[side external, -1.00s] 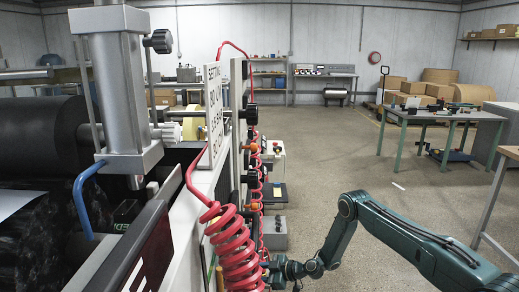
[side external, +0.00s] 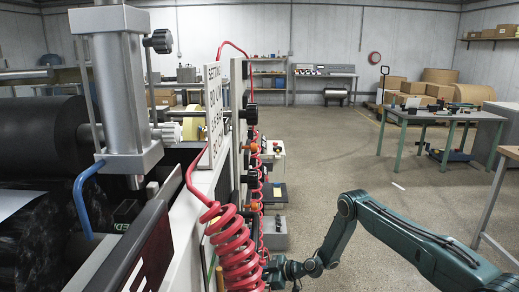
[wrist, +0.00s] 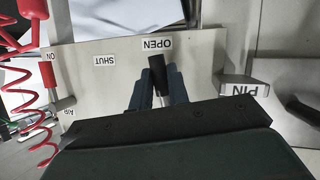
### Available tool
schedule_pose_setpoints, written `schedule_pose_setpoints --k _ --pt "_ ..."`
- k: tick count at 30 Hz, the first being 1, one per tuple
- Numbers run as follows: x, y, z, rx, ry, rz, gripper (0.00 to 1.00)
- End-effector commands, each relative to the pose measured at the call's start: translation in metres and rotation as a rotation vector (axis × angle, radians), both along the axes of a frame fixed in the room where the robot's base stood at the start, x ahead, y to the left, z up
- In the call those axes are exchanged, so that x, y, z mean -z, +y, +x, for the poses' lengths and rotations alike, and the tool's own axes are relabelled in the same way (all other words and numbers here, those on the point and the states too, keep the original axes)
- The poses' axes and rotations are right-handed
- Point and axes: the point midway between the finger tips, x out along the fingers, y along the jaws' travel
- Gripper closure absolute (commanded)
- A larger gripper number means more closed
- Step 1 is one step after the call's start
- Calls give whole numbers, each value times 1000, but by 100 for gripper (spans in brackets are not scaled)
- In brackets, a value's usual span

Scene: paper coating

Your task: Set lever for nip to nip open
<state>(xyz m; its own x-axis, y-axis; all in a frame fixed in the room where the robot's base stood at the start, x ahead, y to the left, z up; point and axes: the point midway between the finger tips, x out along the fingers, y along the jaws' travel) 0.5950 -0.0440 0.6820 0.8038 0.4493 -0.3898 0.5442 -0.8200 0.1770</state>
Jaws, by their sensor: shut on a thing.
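The nip lever's black handle (wrist: 157,72) shows in the wrist view, standing at the OPEN label (wrist: 157,43) on a pale metal panel (wrist: 205,60). The SHUT label (wrist: 104,61) is to its left. My gripper (wrist: 158,88) is shut on the handle, with one dark finger on each side of it. A plate marked NIP (wrist: 245,90) is to the right. In the side external view, my gripper (side external: 278,272) is low in the middle, partly behind a red coiled hose; the lever cannot be made out there.
The red coiled hose (side external: 236,250) hangs close beside my gripper. A red-handled lever (wrist: 51,75) by ON and AIR labels is at the left of the wrist view. The black roller (side external: 40,128) and metal cylinder (side external: 118,80) are at the left. Open floor (side external: 320,150) lies beyond my arm.

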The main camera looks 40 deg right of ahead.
Motion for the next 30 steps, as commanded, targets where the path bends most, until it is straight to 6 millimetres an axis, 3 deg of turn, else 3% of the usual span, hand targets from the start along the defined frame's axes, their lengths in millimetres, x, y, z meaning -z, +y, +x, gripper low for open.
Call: schedule_pose_setpoints --k 9,20,21,23,30 --pt "-1 7 -7 -1 125 129 100" --pt "0 8 -8 0 141 146 100" --pt "0 8 -8 0 141 146 75" --pt "0 8 -8 -1 140 145 63" --pt "0 8 -8 0 139 141 61"
